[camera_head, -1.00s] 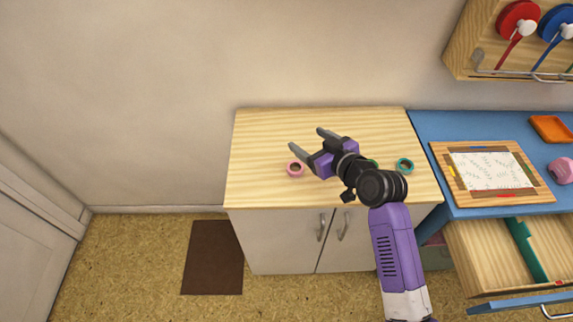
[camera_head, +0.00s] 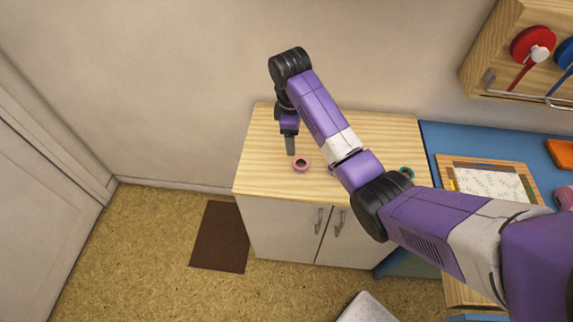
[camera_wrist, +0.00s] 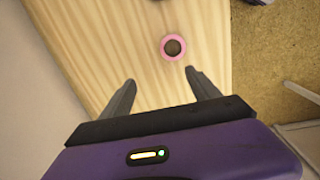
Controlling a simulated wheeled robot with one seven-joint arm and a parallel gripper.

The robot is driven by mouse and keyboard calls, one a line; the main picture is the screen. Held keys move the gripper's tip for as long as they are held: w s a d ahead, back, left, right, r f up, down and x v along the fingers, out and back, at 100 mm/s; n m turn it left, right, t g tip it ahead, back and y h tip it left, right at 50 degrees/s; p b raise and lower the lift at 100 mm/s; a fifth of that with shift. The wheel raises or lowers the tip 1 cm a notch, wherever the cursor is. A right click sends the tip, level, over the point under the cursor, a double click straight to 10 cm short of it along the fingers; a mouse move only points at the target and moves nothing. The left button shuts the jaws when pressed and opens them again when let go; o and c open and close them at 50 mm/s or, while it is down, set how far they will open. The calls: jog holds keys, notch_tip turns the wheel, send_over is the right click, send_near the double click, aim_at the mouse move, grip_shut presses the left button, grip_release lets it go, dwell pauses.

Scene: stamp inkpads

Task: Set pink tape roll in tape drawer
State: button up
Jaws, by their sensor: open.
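The pink tape roll (camera_head: 302,171) lies flat on the wooden cabinet top (camera_head: 262,176), near its front edge. In the wrist view the pink tape roll (camera_wrist: 173,37) is ahead of the fingertips, nearer the right finger. My gripper (camera_head: 290,152) points down over the cabinet top, just left of the roll and apart from it. In the wrist view my gripper (camera_wrist: 160,82) is open with nothing between its fingers. The drawer at the lower right is mostly hidden behind my arm.
A teal tape roll (camera_head: 407,173) lies at the right of the cabinet top, partly behind my arm. A blue table (camera_head: 450,140) with a framed sheet (camera_head: 485,183) stands to the right. Wall-mounted stamps (camera_head: 533,42) hang above it.

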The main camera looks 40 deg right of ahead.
aim_at(302, 167)
jog(key=s+f, duration=0.1)
jog(key=s+f+g+b, duration=0.1)
jog(key=s, duration=0.1)
jog(key=shift+a+f, duration=0.3)
jog(key=shift+a, duration=0.05)
jog(key=shift+s+d+f+p, duration=0.1)
jog(key=shift+s+f+p, duration=0.1)
jog(key=shift+f, duration=0.7)
jog(key=shift+s+d+f+p, duration=0.1)
jog(key=shift+f+p, duration=0.15)
jog(key=shift+f, duration=0.65)
jog(key=shift+s+d+f+p, duration=0.1)
jog(key=shift+f+p, duration=0.1)
jog(key=shift+f, duration=0.7)
grip_shut()
